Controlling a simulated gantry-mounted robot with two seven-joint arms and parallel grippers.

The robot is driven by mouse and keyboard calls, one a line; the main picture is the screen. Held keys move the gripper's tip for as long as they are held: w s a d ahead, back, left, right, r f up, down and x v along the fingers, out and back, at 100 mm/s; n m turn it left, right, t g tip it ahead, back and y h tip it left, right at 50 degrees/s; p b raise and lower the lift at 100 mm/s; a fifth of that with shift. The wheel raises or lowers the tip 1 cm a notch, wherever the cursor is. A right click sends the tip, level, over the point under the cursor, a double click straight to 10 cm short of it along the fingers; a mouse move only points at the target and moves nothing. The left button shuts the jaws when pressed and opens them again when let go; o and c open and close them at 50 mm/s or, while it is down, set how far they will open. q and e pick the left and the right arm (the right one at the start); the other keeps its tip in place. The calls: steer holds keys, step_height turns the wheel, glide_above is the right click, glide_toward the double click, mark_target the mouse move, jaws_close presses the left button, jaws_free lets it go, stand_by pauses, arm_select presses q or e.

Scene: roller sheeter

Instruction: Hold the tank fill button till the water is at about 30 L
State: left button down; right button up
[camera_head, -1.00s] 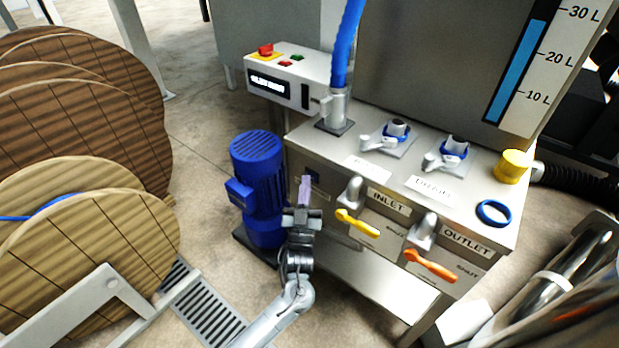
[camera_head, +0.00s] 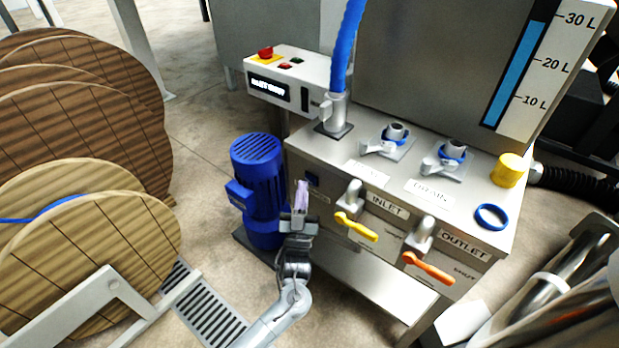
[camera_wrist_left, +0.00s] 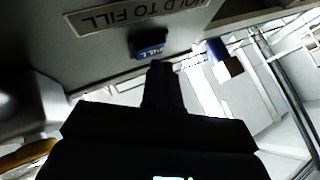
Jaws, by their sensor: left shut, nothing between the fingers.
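The blue fill button (camera_head: 313,180) is on the front of the steel tank cabinet, at its left end. In the left wrist view the button (camera_wrist_left: 148,48), lettered FILL, sits below a HOLD TO FILL label (camera_wrist_left: 118,16). My left gripper (camera_head: 301,192) is shut and empty, its tips just in front of and beside the button. Its dark fingertips (camera_wrist_left: 160,70) overlap the button's edge in the wrist view; I cannot tell whether they touch. The gauge's blue water column (camera_head: 515,75) stands above 20 L, a little below the 30 L mark. My right gripper is not in view.
A blue motor (camera_head: 257,190) stands left of my left gripper. The yellow inlet lever (camera_head: 357,228) and orange outlet lever (camera_head: 428,268) stick out to the right. A control box (camera_head: 290,80) is behind, and wooden reels (camera_head: 85,250) stand at left.

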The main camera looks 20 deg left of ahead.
arm_select(q)
steer(key=shift+s+a, duration=0.15)
steer(key=shift+s, duration=0.15)
steer(key=s+p, duration=0.1)
steer(key=s+a+p, duration=0.1)
steer(key=s, duration=0.1)
steer(key=s+p, duration=0.1)
steer(key=p, duration=0.1)
steer(key=shift+s+a, duration=0.35)
steer(key=shift+a, duration=0.05)
stand_by(0.4)
